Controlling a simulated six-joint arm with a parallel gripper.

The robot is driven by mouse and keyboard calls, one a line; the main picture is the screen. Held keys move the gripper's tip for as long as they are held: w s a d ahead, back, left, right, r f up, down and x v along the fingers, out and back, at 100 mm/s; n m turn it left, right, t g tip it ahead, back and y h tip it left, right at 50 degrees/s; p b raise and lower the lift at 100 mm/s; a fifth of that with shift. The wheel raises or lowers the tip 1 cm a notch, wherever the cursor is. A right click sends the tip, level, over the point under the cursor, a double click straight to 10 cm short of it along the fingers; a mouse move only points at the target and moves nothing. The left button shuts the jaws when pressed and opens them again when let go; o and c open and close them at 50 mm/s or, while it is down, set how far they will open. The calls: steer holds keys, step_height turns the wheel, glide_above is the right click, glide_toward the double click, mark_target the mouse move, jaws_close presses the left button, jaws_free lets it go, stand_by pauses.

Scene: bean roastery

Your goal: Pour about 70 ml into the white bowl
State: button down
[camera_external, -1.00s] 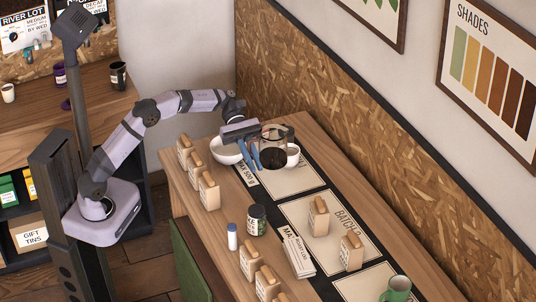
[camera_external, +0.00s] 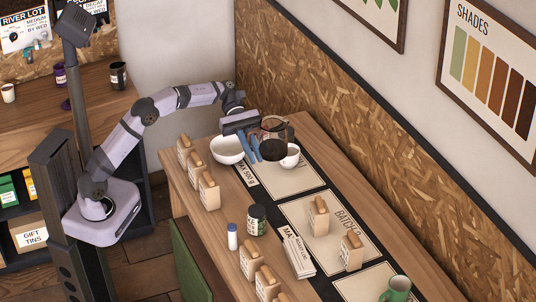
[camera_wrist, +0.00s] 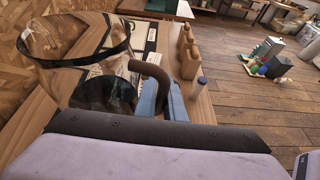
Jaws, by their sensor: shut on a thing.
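My gripper (camera_external: 254,149), with blue fingers, is shut on the brown handle of a clear glass jug (camera_external: 278,136). Dark contents show in the lower part of the jug. In the wrist view the jug (camera_wrist: 80,45) fills the upper left, its handle (camera_wrist: 155,73) running to the blue fingers (camera_wrist: 170,105). The jug appears held above the table, near a small white cup (camera_external: 292,160) that it partly overlaps in the external view. The white bowl (camera_external: 226,150) stands left of the fingers, partly behind the gripper. Its inside looks empty where visible.
Several tan bags (camera_external: 209,192) line the table's left edge, and two more (camera_external: 318,216) stand on the mats. A dark jar (camera_external: 256,219), a white bottle (camera_external: 232,236), folded papers (camera_external: 299,256) and a green mug (camera_external: 398,288) stand nearer. A board wall (camera_external: 330,105) runs along the back.

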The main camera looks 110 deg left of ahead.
mark_target(249, 134)
steer(key=shift+n+t+y, duration=0.3)
steer(key=shift+t, duration=0.1)
steer(key=r+p, duration=0.1)
steer(key=r, duration=0.1)
steer(key=s+a+r+p, duration=0.1)
steer(key=r, duration=0.2)
steer(key=s+a+r+p, duration=0.1)
steer(key=r, duration=0.1)
steer(key=shift+s+a+r+p, duration=0.1)
steer(key=shift+a+r+p, duration=0.05)
steer(key=shift+r+p, duration=0.2)
steer(key=shift+s+d+r+n+t+y+p, duration=1)
steer(key=shift+s+d+r+n+y+p, duration=0.7)
steer(key=shift+s+p, duration=0.75)
steer(key=s+f+n+y, duration=0.2)
steer(key=f, duration=0.6)
steer(key=s+f+n+t+y, duration=0.1)
steer(key=s+f+n+y, duration=0.1)
steer(key=f, duration=0.7)
steer(key=shift+d+n+y, duration=0.15)
steer(key=shift+n+y, duration=0.35)
steer(key=shift+y, duration=0.3)
steer(key=shift+s+r+p, duration=0.15)
steer(key=shift+p, duration=0.3)
